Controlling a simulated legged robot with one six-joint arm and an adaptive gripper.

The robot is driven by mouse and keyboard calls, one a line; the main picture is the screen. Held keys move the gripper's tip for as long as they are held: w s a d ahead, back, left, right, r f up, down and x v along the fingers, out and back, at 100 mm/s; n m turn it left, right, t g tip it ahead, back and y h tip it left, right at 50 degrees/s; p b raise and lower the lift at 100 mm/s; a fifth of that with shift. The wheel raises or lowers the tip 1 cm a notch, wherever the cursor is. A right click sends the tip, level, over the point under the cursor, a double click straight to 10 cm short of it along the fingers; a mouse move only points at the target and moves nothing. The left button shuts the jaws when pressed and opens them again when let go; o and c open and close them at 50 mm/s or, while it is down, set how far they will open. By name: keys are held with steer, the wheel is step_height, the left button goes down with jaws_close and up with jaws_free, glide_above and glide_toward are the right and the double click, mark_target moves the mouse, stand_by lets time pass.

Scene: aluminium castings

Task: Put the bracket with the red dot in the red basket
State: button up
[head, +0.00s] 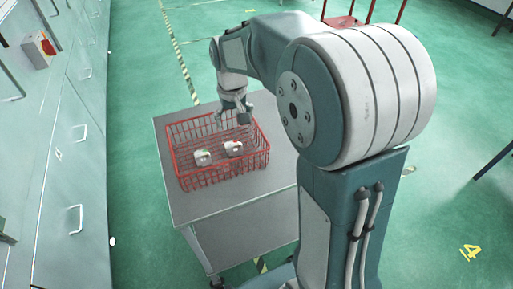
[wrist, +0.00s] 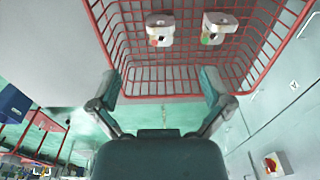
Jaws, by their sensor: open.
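The red wire basket (head: 178,152) stands on a grey cart, and its rim also shows in the wrist view (wrist: 172,73). Two pale metal brackets lie apart inside it. The bracket with a small red mark (wrist: 160,30) is on the left in the wrist view and appears to be the right one in the head view (head: 233,149). The other bracket (wrist: 218,28) seems to carry a green mark; it also shows in the head view (head: 203,158). My gripper (head: 233,119) is open and empty above the far side of the basket, apart from both brackets.
The grey cart top (head: 205,206) is bare in front of the basket. Pale cabinets (head: 75,160) line the left side. A red-framed trolley (head: 345,20) stands at the back. Green floor is open on the right.

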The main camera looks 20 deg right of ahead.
steer(key=s+r+t, duration=0.2)
steer(key=s+r, duration=0.2)
steer(key=s, duration=0.7)
steer(key=s+r+t, duration=0.3)
steer(key=s, duration=0.8)
steer(key=shift+s+r, duration=0.15)
steer(key=shift+r, duration=0.2)
